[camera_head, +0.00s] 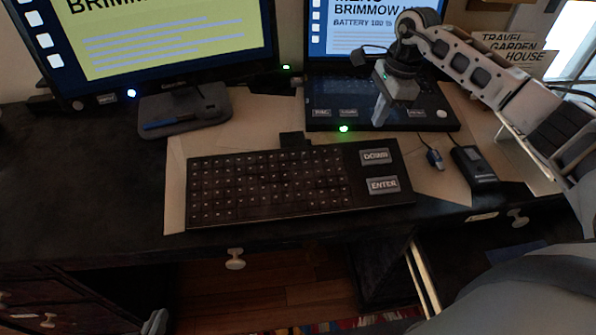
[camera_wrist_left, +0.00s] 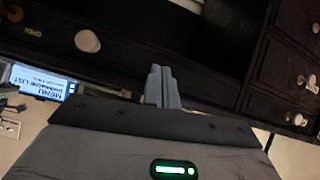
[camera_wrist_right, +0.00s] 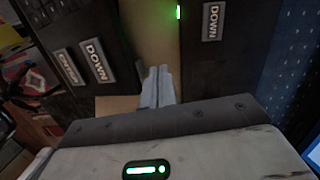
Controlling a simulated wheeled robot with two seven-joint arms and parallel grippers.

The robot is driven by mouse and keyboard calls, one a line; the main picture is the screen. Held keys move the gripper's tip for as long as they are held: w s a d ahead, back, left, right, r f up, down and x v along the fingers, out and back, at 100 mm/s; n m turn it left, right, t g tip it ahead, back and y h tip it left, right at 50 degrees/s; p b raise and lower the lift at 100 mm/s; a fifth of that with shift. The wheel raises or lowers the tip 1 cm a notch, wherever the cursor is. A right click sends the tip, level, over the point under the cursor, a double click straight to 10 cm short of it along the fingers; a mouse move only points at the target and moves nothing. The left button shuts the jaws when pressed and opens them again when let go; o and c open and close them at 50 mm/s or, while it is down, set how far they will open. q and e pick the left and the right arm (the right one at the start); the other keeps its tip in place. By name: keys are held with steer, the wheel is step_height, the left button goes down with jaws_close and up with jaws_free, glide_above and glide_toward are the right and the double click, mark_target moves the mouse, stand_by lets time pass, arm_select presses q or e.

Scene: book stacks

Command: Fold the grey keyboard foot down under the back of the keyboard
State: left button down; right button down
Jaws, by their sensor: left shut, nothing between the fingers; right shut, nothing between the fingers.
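The black keyboard (camera_head: 270,186) lies on the desk with large DOWN and ENTER keys at its right end. A small dark tab (camera_head: 295,139) sticks out at the middle of its back edge; it seems to be the foot, though its grey colour is not clear. My right gripper (camera_head: 379,122) is shut and empty, pointing down at the laptop's front edge, behind the keyboard and right of the tab. In the right wrist view the keyboard (camera_wrist_right: 62,35) is left of the fingers. My left gripper (camera_head: 154,325) is shut and empty, low in front of the desk drawers.
The laptop (camera_head: 345,98) stands behind the keyboard, and a monitor base (camera_head: 185,110) with a blue pen is at back left. The desk's left side is clear.

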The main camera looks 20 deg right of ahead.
steer(key=shift+r, duration=0.55)
arm_select(q)
steer(key=r+p, duration=0.1)
steer(key=p, duration=0.1)
steer(key=a+p, duration=0.1)
steer(key=p, duration=0.1)
steer(key=shift+r+m+y+p, duration=0.4)
arm_select(e)
step_height(320, 180, up, 6)
steer(key=shift+s, duration=0.1)
